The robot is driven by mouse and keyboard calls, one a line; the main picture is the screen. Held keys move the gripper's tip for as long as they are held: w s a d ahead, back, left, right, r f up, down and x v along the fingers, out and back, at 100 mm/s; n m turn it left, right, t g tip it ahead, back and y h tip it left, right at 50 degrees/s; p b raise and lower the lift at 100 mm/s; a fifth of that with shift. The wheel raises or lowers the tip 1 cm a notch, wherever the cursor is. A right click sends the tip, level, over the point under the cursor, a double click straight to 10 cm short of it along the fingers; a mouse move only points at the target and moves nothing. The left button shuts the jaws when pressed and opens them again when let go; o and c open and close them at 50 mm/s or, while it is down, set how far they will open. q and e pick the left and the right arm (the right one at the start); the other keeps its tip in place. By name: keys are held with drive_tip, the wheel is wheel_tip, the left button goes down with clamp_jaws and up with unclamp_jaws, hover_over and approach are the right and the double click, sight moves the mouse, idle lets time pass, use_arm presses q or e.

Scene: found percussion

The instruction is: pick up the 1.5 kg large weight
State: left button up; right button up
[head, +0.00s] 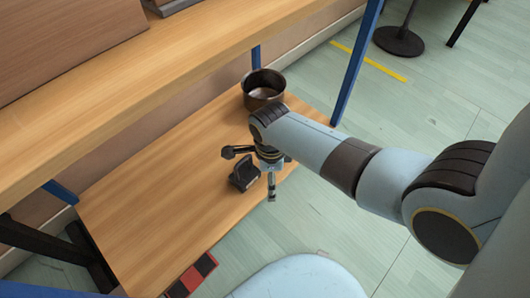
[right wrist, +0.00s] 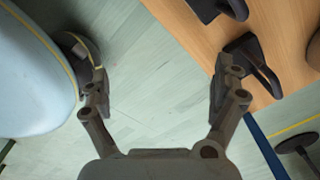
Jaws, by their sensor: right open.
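A small black object (head: 244,175) with an upright part lies on the lower wooden shelf in the head view, just left of my right gripper. A similar dark object shows at the top of the right wrist view (right wrist: 215,8). I cannot tell for sure that it is the large weight; no marking is readable. My right gripper (head: 268,174) is over the shelf's right edge, its fingers spread. In the right wrist view it is open (right wrist: 160,82), with only floor visible between the fingers. My left gripper is not in view.
A dark round pot (head: 263,88) stands on the lower shelf (head: 150,215) beyond my right wrist. An upper wooden board (head: 130,95) overhangs at left. A blue post (head: 356,65) rises near the pot. A red and black item (head: 192,276) lies at the shelf's near edge.

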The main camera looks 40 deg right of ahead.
sight(244, 161)
drive_tip(key=w+a+r+m+b, duration=0.2)
drive_tip(key=w+r+m+b, duration=0.2)
drive_tip(key=w+m, duration=0.4)
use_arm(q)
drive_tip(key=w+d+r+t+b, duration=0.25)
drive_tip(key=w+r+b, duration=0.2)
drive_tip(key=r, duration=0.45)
use_arm(e)
drive_tip(key=shift+m, duration=0.7)
drive_tip(key=f, duration=0.3)
drive_tip(key=w+f, duration=0.1)
drive_tip(key=f, duration=0.1)
drive_tip(key=shift+f+p, duration=0.2)
drive_tip(key=shift+p, duration=0.15)
wheel_tip(244, 161, down, 2)
drive_tip(key=shift+f+b, duration=0.1)
drive_tip(key=shift+b, duration=0.8)
drive_tip(key=shift+w+f+b, duration=0.25)
drive_tip(key=shift+f+b, duration=0.4)
drive_tip(key=shift+f, duration=0.05)
drive_tip(key=shift+f+b, duration=0.5)
drive_tip(key=shift+f, duration=0.15)
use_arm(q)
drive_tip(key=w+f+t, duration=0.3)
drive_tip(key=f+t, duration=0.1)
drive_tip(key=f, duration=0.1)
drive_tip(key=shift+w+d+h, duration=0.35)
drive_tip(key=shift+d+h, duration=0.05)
